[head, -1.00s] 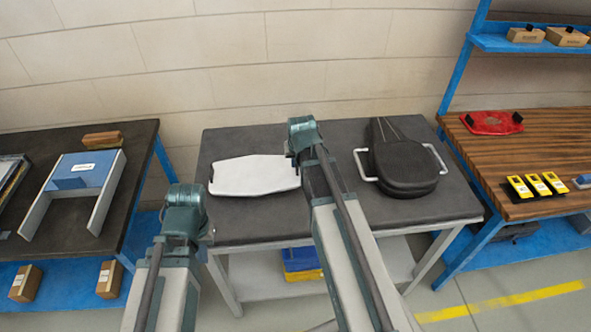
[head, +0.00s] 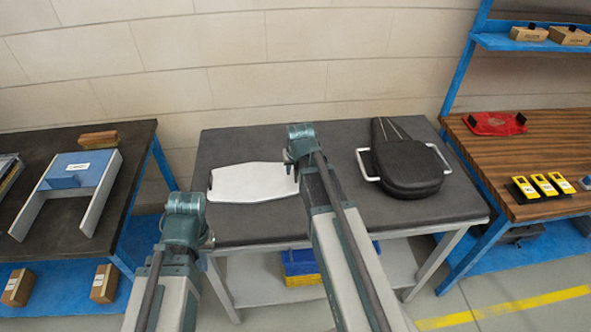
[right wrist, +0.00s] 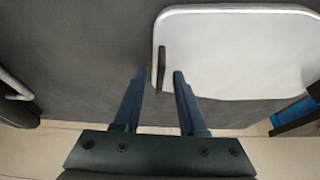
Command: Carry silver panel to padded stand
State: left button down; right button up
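The silver panel (head: 252,184) lies flat on the dark-topped middle table. A small black handle (right wrist: 162,68) stands at its edge in the right wrist view, where the panel (right wrist: 235,55) fills the upper right. My right gripper (right wrist: 159,74) is open, with its fingertips on either side of that handle and gaps showing; in the head view it (head: 288,164) is at the panel's right end. My left gripper (head: 209,240) is near the table's front left edge, in front of the panel; its fingers are too small to read. I cannot tell for sure which thing is the padded stand.
A black seat (head: 405,163) with metal side handles lies right of my right arm on the middle table (head: 340,215). A grey U-shaped fixture with a blue plate (head: 80,168) stands on the left table. The wooden bench (head: 560,135) at right holds a red part and yellow devices.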

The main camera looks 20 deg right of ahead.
jog(key=p+v, duration=1.2)
jog(key=s+a+n+g, duration=0.2)
jog(key=s+a+n, duration=0.1)
jog(key=s+a, duration=0.5)
jog(key=s+a+f+n+g, duration=0.1)
jog(key=s+a+n+g, duration=0.1)
jog(key=s+a+n, duration=0.2)
jog(key=s+a, duration=0.3)
jog(key=a, duration=0.5)
jog(key=shift+s+a+g+b, duration=0.3)
jog(key=shift+s+a, duration=0.05)
jog(key=shift+a, duration=0.05)
jog(key=shift+f, duration=0.2)
jog(key=shift+f+b, duration=0.8)
jog(key=shift+b, duration=0.05)
jog(key=shift+d, duration=0.1)
